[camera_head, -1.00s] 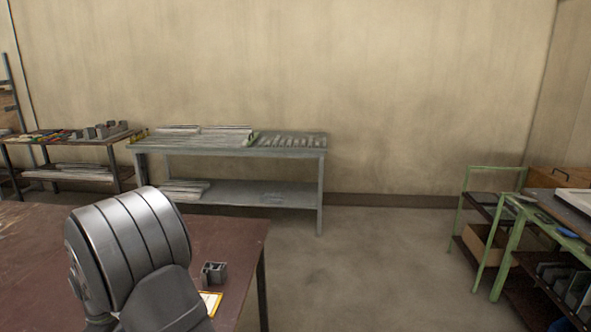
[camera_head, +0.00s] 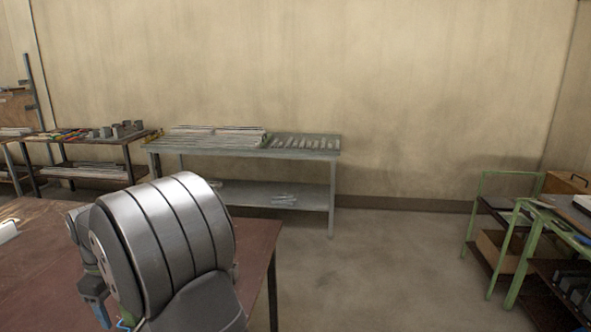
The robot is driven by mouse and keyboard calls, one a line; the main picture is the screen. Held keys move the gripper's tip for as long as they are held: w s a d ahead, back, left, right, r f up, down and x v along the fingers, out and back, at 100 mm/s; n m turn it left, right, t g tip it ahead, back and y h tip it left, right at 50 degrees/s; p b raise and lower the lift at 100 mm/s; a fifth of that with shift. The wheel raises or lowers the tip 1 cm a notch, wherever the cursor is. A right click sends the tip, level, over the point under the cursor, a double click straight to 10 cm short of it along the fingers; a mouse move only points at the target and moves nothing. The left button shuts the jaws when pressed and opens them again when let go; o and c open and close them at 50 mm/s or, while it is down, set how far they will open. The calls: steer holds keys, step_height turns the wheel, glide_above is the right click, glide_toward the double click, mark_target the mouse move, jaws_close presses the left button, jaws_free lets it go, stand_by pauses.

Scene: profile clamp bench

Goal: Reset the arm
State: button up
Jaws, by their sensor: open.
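A large grey metal joint of my arm (camera_head: 165,245) fills the lower left of the head view, in front of the red-brown table (camera_head: 50,290). A smaller dark blue-grey part of my arm (camera_head: 93,288) shows at its left. I do not see the fingers of my gripper. The arm hides the right part of the tabletop.
A white object (camera_head: 8,230) lies at the table's left edge. A grey bench (camera_head: 300,155) with metal profiles stands along the back wall, with another loaded bench (camera_head: 75,150) to its left. A green-framed cart (camera_head: 515,255) stands at right. The floor between is clear.

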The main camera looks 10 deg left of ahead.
step_height(320, 180, down, 13)
step_height(320, 180, up, 7)
steer(key=s+d+r, duration=0.1)
steer(key=s+d, duration=0.1)
steer(key=d, duration=2.1)
steer(key=s+a+f, duration=0.1)
steer(key=a+f, duration=0.2)
steer(key=a, duration=0.2)
steer(key=shift+s+a+f+m, duration=0.25)
steer(key=shift+s+m, duration=0.05)
steer(key=shift+s, duration=0.05)
